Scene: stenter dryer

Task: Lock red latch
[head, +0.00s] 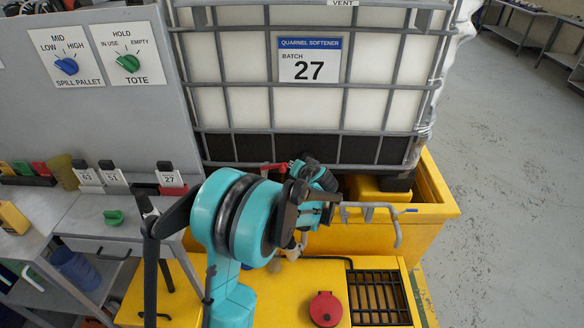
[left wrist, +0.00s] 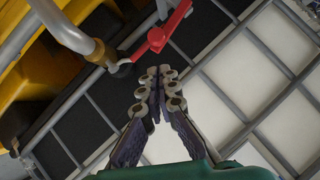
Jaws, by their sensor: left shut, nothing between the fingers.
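The red latch (head: 274,167) shows as a small red lever at the front foot of the caged white tote, partly hidden behind my left gripper. In the left wrist view the red latch (left wrist: 162,32) is a bent lever beside a brass fitting on a grey pipe. My left gripper (head: 297,166) is just right of the latch in the head view. In the left wrist view its fingertips (left wrist: 158,76) are together and empty, close below the lever, with a small gap in the picture; whether they touch it is hard to tell. My right gripper is not in view.
The tote cage (head: 285,131) stands on a yellow spill pallet (head: 436,190). A grey pipe with hooks (head: 370,206) runs right of my gripper. A red round cap (head: 325,309) and a black grate (head: 378,297) lie in front. Grey panel with two knobs (head: 128,62) at left; open floor at right.

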